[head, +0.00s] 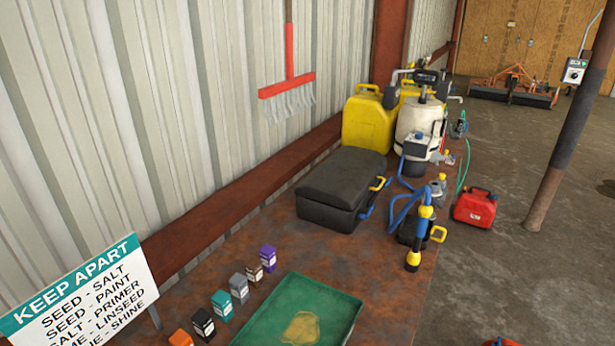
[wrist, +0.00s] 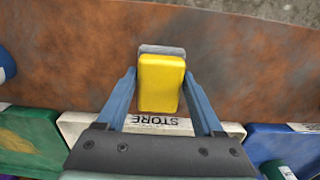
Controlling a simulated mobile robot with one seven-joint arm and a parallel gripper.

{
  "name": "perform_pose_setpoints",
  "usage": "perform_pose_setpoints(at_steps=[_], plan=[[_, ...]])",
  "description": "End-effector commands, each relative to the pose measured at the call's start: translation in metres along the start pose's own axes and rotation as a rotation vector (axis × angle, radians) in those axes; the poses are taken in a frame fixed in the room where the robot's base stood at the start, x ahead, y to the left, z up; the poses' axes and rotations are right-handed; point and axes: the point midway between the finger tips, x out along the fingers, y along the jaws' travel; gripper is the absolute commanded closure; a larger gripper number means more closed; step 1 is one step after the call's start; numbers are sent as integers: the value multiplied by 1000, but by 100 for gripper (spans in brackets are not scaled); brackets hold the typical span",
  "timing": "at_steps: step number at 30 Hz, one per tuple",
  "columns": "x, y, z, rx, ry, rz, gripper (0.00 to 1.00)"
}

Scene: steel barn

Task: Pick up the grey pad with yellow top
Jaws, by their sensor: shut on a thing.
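The grey pad with yellow top (wrist: 161,84) is in the upper middle of the wrist view. Its yellow face is towards the camera and a strip of grey shows along its far edge. My gripper (wrist: 159,76) has its two blue fingers on either side of the pad and is shut on it. The view looks down along the fingers, so I cannot tell how far the pad is above the rusty surface. I cannot make out the pad or my gripper in the head view.
In the wrist view, a white tray marked STORE (wrist: 158,124) lies below the pad, between a green tray (wrist: 30,132) and a blue tray (wrist: 270,142). In the head view, a black case (head: 340,188), green tray (head: 345,307) and small boxes (head: 239,287) stand on the rusty table.

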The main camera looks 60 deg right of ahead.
Motion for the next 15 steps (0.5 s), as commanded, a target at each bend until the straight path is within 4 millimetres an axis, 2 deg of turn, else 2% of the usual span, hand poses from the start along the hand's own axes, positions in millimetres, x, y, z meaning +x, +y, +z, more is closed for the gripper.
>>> perform_pose_setpoints(at_steps=[8, 15], plan=[[-6, 0, 0, 0, 1, 1, 86], [-34, 1, -1, -1, 4, 3, 86]])
